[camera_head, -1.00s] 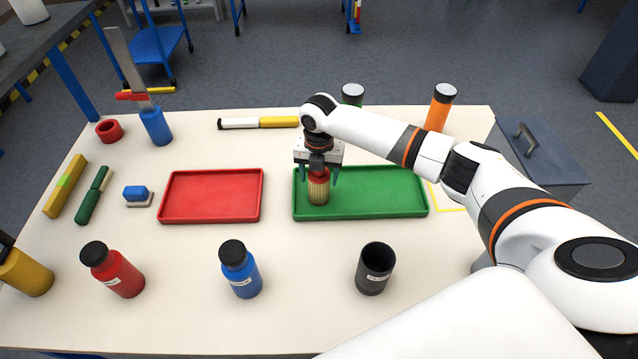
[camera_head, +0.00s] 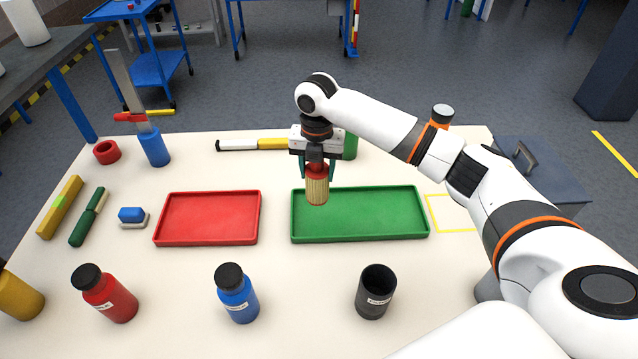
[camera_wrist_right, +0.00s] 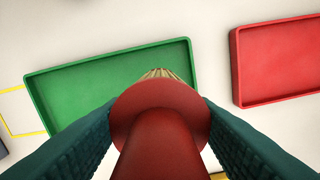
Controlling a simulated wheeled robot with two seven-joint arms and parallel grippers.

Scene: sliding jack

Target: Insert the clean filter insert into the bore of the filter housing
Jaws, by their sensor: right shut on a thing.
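The clean filter insert (camera_head: 317,189) has a pale ribbed body and a red cap. My right gripper (camera_head: 316,166) is shut on the red cap and holds the insert upright above the left part of the green tray (camera_head: 400,238). In the right wrist view the red cap (camera_wrist_right: 160,120) sits between the teal fingers, with the ribbed body partly hidden beneath it. The filter housing (camera_head: 375,292) is a dark open-topped cup with a white label. It stands upright on the table in front of the green tray, apart from the insert. My left gripper does not show.
An empty red tray (camera_head: 207,243) lies left of the green one. A blue bottle (camera_head: 238,294) and a red bottle (camera_head: 106,294) stand left of the housing. A yellow-outlined area (camera_head: 452,213) is right of the green tray. The table around the housing is clear.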

